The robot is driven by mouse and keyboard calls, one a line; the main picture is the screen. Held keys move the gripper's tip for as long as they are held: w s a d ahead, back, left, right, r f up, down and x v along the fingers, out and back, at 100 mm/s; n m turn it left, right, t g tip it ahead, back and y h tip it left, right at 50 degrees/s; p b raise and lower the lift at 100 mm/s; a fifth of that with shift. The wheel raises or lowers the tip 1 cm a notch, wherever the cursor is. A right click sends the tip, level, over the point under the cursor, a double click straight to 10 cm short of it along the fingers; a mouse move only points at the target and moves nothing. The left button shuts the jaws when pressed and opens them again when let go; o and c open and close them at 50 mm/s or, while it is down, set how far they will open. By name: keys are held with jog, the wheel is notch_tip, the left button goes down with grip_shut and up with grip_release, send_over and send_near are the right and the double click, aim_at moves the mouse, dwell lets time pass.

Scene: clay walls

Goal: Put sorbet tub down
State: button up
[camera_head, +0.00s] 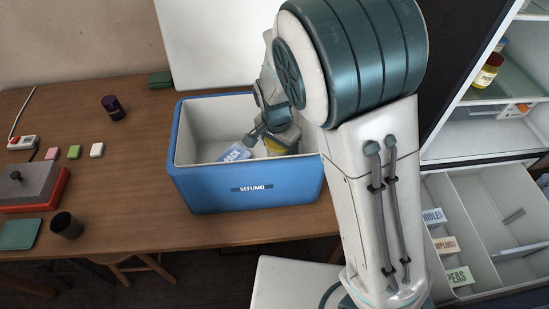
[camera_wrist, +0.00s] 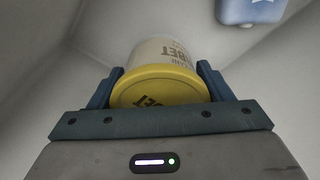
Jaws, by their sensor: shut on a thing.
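The sorbet tub is a white tub with a yellow lid, seen in the wrist view (camera_wrist: 160,84) between my fingers. My gripper (camera_wrist: 158,88) is shut on it. In the head view my gripper (camera_head: 272,140) reaches down inside the blue cooler box (camera_head: 245,188), and part of the tub (camera_head: 276,147) shows below the fingers. The cooler stands open on the wooden table. Whether the tub touches the cooler's floor, I cannot tell.
A blue ice pack (camera_head: 235,152) lies in the cooler, left of my gripper; a blue piece (camera_wrist: 250,10) shows in the wrist view. An open fridge (camera_head: 490,125) with a freezer drawer (camera_head: 520,215) stands at the right. A dark cup (camera_head: 67,226) is on the table (camera_head: 130,200).

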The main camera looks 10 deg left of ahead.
jog(key=shift+f, duration=2.3)
jog(key=shift+f+b, duration=0.2)
jog(key=shift+b, duration=0.1)
jog(key=o, duration=1.1)
jog(key=shift+c, duration=0.2)
jog(key=shift+r, duration=0.1)
jog(key=r, duration=0.4)
jog(key=s+r+p, duration=0.1)
jog(key=r, duration=0.7)
jog(key=shift+s+a, duration=0.15)
jog(key=shift+a, duration=0.2)
jog(key=shift+r+p, duration=0.1)
jog(key=shift+p, duration=0.2)
